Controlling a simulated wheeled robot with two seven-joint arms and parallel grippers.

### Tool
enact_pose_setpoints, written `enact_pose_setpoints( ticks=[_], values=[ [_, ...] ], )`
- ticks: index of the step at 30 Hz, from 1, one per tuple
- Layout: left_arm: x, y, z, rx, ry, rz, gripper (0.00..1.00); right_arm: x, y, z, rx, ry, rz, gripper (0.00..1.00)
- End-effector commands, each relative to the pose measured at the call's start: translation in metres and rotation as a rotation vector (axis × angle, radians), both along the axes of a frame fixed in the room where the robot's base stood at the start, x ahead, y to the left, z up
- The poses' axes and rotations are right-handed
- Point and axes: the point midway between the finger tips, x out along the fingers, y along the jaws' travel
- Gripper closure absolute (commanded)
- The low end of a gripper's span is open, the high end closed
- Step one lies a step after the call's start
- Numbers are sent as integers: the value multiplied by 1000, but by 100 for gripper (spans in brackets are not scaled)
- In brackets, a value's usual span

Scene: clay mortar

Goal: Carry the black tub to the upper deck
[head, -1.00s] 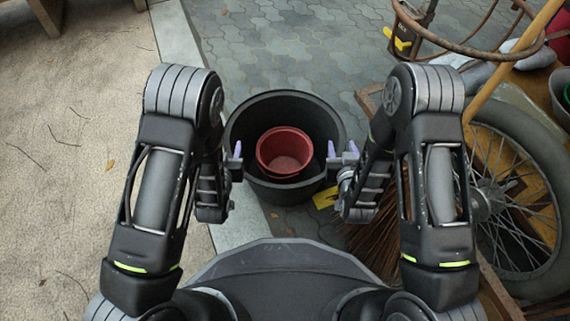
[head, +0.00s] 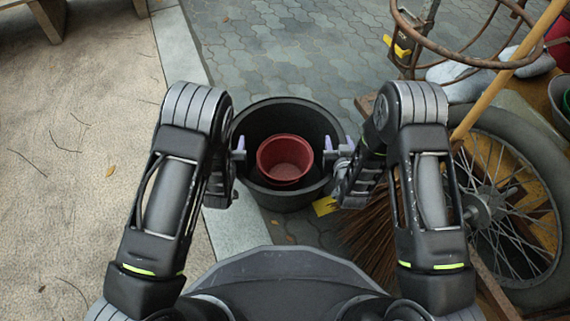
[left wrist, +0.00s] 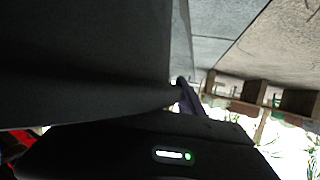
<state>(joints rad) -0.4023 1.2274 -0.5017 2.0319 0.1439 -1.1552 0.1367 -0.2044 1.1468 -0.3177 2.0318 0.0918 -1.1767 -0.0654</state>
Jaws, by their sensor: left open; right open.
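The black tub (head: 287,200) stands on the ground in front of me, upright, with a small red bucket (head: 286,160) inside it. My left gripper (head: 240,148) is at the left side of the tub's rim, its purple-tipped finger upright there. My right gripper (head: 334,150) is at the right side of the rim. Both are open; I cannot tell whether the fingers touch the rim. In the left wrist view a dark surface (left wrist: 80,60), likely the tub wall, fills the upper left, with a finger (left wrist: 187,97) beside it. The upper deck cannot be made out for certain.
A spoked wheel (head: 490,205) and a broom (head: 375,230) with a yellow handle stand close on the right. A rusty metal hoop (head: 465,58) is at the upper right. A pale kerb (head: 180,45) runs along the left. Paving (head: 290,50) beyond the tub is clear.

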Motion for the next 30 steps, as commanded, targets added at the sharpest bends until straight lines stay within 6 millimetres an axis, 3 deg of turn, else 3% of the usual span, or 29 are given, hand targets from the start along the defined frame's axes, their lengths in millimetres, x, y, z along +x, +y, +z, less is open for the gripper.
enact_pose_setpoints(
  ticks=[11, 27, 30],
  values=[
    [6, 0, -2, 0, 0, 0, 55, 5, 0, -3, 0, 1, 0, 55],
    [5, 0, -2, 0, 0, 0, 99, 5, 0, -2, 0, 0, -1, 99],
    [5, 0, -2, 1, 0, 0, 100, 5, 0, -2, 0, 0, -1, 100]
  ],
)
